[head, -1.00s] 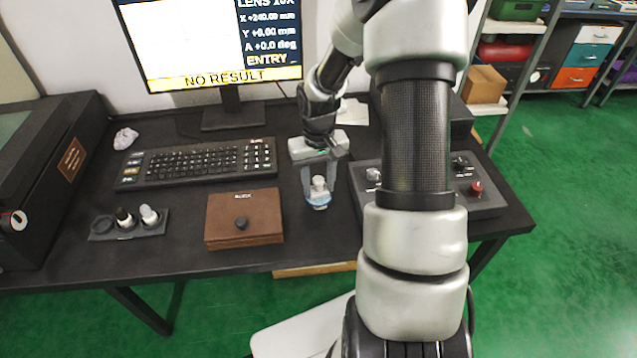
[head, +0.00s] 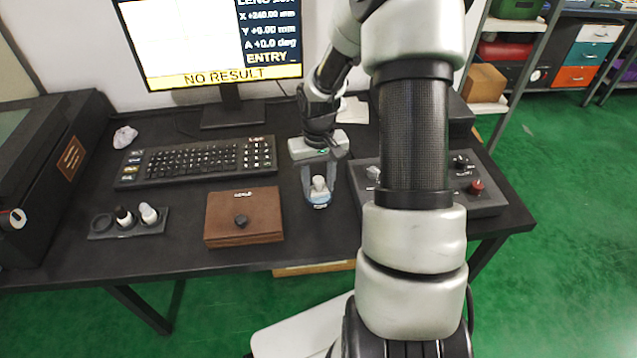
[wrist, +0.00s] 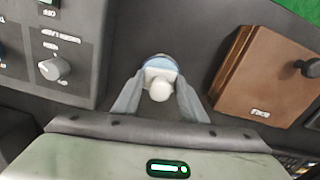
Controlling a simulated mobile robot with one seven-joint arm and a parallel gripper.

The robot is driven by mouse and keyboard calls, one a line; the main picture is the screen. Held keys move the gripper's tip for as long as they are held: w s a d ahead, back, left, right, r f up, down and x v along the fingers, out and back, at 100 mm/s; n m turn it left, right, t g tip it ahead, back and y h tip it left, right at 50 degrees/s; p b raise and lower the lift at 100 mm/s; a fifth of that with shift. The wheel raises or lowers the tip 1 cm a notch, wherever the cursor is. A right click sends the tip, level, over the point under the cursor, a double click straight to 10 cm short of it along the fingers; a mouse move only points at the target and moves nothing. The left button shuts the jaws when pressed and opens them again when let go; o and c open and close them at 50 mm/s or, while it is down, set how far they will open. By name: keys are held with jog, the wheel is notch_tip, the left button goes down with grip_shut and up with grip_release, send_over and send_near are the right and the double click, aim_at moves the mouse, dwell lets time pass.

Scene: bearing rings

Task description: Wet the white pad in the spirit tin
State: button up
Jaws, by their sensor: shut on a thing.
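My gripper (head: 318,186) is low over the table between the brown case and the control box. In the wrist view, its two fingers (wrist: 160,100) are shut on the white pad's pale holder (wrist: 160,88), which has a round knob on top. The blue spirit tin (head: 320,204) is right below the holder; its blue rim (wrist: 158,61) also shows in the wrist view. The pad's white underside is hidden, so I cannot tell whether it touches the inside of the tin.
A brown case (head: 243,217) with a dark knob lies just left of the tin. A control box (head: 478,195) with knobs is to the right. A small rack (head: 103,235) with two capped items and one empty hole, a keyboard (head: 195,161) and a monitor (head: 229,107) stand further away.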

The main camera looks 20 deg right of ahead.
aim_at(319, 180)
dwell(0.5)
jog(key=shift+r+p, duration=2.75)
jog(key=shift+r, duration=0.8)
jog(key=shift+f, duration=0.1)
